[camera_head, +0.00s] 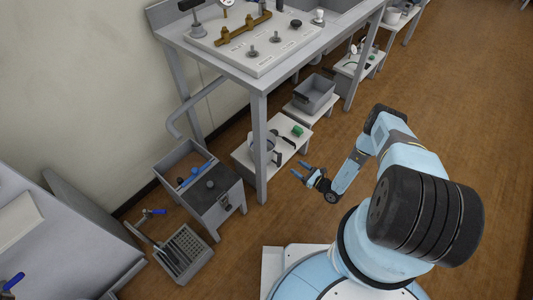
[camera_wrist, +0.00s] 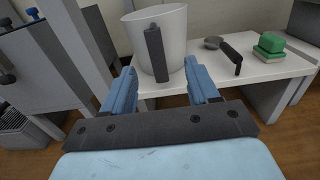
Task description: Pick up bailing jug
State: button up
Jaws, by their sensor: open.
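The bailing jug (camera_wrist: 175,35) is a pale grey, open-topped vessel with a dark upright handle (camera_wrist: 156,52) facing me in the wrist view. It stands upright on a low white shelf (camera_wrist: 265,70). In the head view the jug (camera_head: 269,143) is partly hidden behind a table leg. My gripper (camera_wrist: 162,82) is open, with its blue fingers on either side of the handle's line and nothing between them. In the head view my gripper (camera_head: 298,172) is low, in front of and to the right of the shelf.
A dark-handled scoop (camera_wrist: 231,54) and a green block (camera_wrist: 271,43) lie on the shelf right of the jug. A table leg (camera_wrist: 78,38) rises close on the left. A grey box with blue-handled parts (camera_head: 200,187) stands left. Wooden floor (camera_head: 285,215) is clear before the shelf.

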aim_at(281, 158)
jog(key=shift+s+a+x, duration=0.1)
jog(key=shift+x, duration=2)
jog(key=shift+s+a+x, duration=0.1)
jog(key=shift+s+x, duration=0.05)
jog(key=shift+x, duration=2)
jog(key=shift+s+a+x, duration=0.1)
jog(key=shift+x, duration=2)
grip_shut()
